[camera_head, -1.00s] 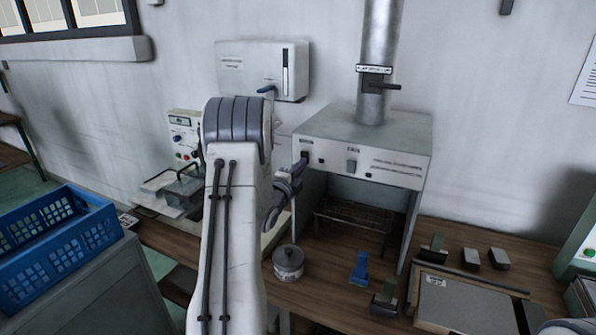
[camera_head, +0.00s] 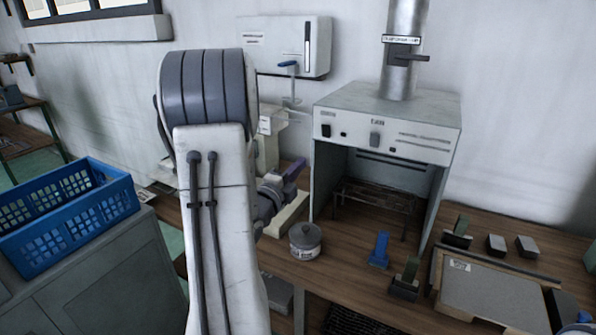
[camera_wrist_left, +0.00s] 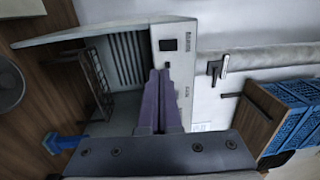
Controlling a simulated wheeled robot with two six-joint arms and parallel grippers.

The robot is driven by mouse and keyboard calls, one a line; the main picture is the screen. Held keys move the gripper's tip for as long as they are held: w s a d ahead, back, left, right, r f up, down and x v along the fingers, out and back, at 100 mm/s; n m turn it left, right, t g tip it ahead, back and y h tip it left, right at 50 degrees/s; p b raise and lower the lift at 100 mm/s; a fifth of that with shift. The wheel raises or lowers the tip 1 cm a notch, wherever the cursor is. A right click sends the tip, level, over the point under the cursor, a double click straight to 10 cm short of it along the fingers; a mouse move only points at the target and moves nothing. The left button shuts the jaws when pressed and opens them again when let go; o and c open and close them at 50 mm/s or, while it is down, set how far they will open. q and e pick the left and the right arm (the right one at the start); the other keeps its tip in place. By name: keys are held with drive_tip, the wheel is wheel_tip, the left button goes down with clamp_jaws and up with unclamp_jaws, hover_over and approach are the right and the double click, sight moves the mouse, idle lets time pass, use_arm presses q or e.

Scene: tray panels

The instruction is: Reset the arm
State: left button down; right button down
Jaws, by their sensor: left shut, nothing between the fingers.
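My left arm (camera_head: 215,200) stands tall in the left-middle of the head view, in front of the bench. Its purple-fingered left gripper (camera_head: 296,170) shows partly behind the arm, beside the left wall of the fume hood. In the left wrist view the two purple fingers (camera_wrist_left: 159,75) lie together, shut, with nothing between them. The fume hood (camera_wrist_left: 125,70) shows beyond them, turned on its side. My right gripper is not in view.
The grey hood (camera_head: 385,120) stands on the wooden bench. A lidded pot (camera_head: 305,242), a blue stand (camera_head: 379,250) and a tray panel (camera_head: 492,295) are on the bench. A blue crate (camera_head: 65,215) sits on a grey cabinet at left.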

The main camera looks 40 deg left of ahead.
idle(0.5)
use_arm(q)
drive_tip(key=w+d+f+n+g+h, duration=0.2)
drive_tip(key=d+f+g, duration=0.1)
drive_tip(key=d, duration=0.6)
drive_tip(key=w+d+f+n+g+h, duration=0.1)
drive_tip(key=w+d+f+g+h, duration=0.15)
drive_tip(key=d, duration=0.55)
drive_tip(key=s+d+f+n+g, duration=0.2)
drive_tip(key=s+d+f+g, duration=0.15)
drive_tip(key=d, duration=0.55)
drive_tip(key=s+d+n+g, duration=0.1)
drive_tip(key=s+d+g, duration=0.3)
drive_tip(key=s, duration=0.9)
drive_tip(key=s+d+n+g, duration=0.2)
drive_tip(key=s+d+g, duration=0.3)
drive_tip(key=s+d, duration=0.3)
drive_tip(key=s, duration=0.4)
drive_tip(key=shift+s+d+h+p, duration=0.3)
drive_tip(key=shift+s+d+h, duration=0.05)
drive_tip(key=shift+d, duration=0.05)
drive_tip(key=shift+f, duration=0.1)
